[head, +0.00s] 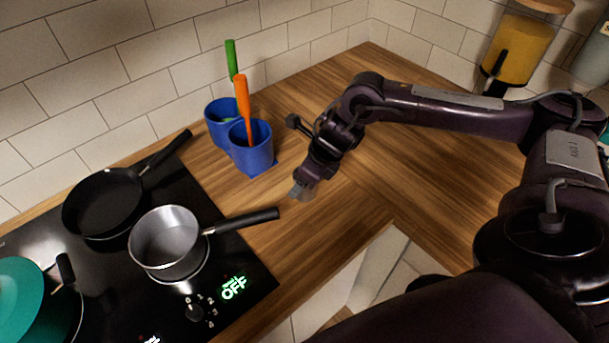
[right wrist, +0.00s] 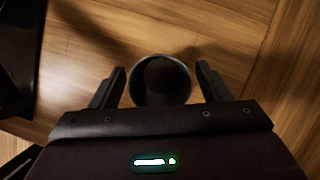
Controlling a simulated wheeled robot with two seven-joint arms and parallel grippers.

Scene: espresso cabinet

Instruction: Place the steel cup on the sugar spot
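The steel cup (right wrist: 160,80) shows in the right wrist view with its round mouth facing the camera and a dark inside. My right gripper (right wrist: 160,72) has one finger on each side of the cup, with a narrow strip of wood visible on both sides, so the fingers look open and apart from it. In the head view my right gripper (head: 302,188) points down over the wooden counter, right of the saucepan handle. A small grey shape at its tips is probably the cup, mostly hidden. I cannot make out a marked sugar spot. My left gripper is not in view.
Blue holders (head: 250,146) with an orange and a green handle stand behind my gripper. A saucepan (head: 165,243), a black frying pan (head: 103,203) and a teal pot (head: 20,295) sit on the black cooktop (head: 245,268). A yellow-filled dispenser (head: 520,50) stands back right. Bare counter (head: 375,205) lies right of the gripper.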

